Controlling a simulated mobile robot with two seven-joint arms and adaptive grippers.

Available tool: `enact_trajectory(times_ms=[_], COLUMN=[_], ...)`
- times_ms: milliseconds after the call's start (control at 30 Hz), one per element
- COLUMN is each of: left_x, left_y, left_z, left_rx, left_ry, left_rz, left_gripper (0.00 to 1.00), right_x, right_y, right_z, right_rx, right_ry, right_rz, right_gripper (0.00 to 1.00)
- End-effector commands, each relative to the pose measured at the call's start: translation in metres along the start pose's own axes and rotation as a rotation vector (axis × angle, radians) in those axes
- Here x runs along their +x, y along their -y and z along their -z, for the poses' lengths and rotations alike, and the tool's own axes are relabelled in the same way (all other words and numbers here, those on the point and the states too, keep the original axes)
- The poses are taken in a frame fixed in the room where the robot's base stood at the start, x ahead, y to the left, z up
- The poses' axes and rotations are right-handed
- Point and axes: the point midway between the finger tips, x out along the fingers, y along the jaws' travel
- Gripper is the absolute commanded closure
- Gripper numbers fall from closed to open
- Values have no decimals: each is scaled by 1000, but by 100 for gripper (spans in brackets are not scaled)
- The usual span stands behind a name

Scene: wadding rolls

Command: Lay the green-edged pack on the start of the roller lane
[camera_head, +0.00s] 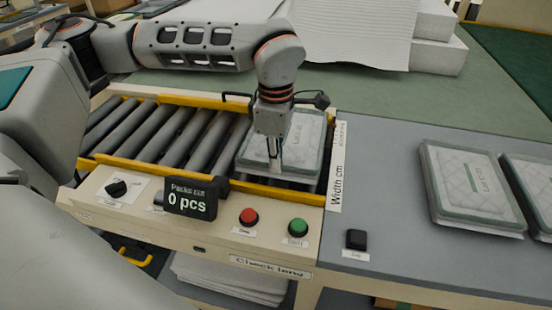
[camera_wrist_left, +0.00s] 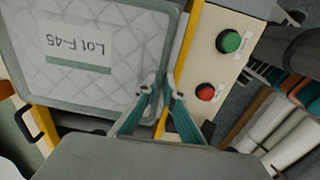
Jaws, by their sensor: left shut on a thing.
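The green-edged pack (camera_head: 309,140) is a flat, pale quilted pack at the right end of the roller lane (camera_head: 190,137), between its yellow rails. In the left wrist view the pack (camera_wrist_left: 95,45) reads "Lot F-45" beside a green bar. My left gripper (camera_head: 274,160) points down and is shut on the pack's near edge. In the left wrist view its fingertips (camera_wrist_left: 162,93) are at that edge, beside the yellow rail. Whether the pack rests fully on the rollers cannot be told. My right gripper is out of view.
Two similar packs, one nearer (camera_head: 470,185) and one at the right edge (camera_head: 532,190), lie on the grey table. The front panel has a red button (camera_head: 249,217), a green button (camera_head: 298,227) and a counter (camera_head: 190,197) reading "0 pcs". White wadding (camera_head: 350,35) lies behind.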

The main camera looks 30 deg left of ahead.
Motion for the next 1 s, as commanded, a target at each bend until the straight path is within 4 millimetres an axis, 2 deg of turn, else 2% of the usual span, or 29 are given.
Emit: enact_trajectory(times_ms=[467, 500, 533, 867, 1000], left_x=[11, 11, 11, 11, 1], left_y=[0, 0, 0, 0, 0], left_z=[0, 0, 0, 0, 0], left_rx=[0, 0, 0, 0, 0], left_ry=[0, 0, 0, 0, 0], left_rz=[0, 0, 0, 0, -1], left_gripper=[100, 84, 77, 75, 75], right_x=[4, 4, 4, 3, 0], right_y=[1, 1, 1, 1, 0], right_z=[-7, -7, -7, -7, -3], right_rx=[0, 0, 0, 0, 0], right_ry=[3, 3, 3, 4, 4], right_rz=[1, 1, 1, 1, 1], right_gripper=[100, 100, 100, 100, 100])
